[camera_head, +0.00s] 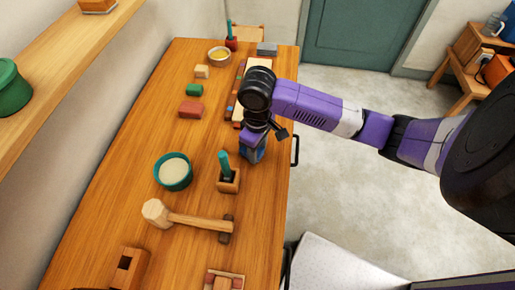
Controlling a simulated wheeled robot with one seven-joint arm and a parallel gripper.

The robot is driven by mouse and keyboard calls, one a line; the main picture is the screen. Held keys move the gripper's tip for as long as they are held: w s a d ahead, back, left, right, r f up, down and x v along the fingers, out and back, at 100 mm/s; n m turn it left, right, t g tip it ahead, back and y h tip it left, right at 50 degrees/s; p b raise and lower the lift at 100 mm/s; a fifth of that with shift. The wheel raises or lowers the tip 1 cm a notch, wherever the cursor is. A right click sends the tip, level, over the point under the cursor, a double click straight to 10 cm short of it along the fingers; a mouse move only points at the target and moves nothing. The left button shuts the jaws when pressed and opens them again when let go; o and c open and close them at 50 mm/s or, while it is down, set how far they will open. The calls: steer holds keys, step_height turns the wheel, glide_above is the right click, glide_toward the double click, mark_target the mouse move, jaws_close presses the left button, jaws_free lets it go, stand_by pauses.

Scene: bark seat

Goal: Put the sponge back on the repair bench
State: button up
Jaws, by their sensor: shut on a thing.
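The repair bench (118,205) is a long wooden table along the wall. My gripper (252,156) points down over its right side, near the edge, behind and to the right of the small wooden holder. The jaws are shut on a small blue-grey thing, which looks like the sponge (256,153). My wrist and fingers hide much of it. I cannot tell whether its underside touches the bench top.
A wooden holder with a green-handled tool (228,178), a teal bowl (173,171) and a mallet (190,219) stand near my gripper. Coloured blocks (191,108) lie farther back. A long strip of coloured pieces (236,100) lies behind my wrist. Bare wood shows at the left.

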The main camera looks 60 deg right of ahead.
steer(key=o, duration=1.3)
steer(key=shift+f, duration=0.1)
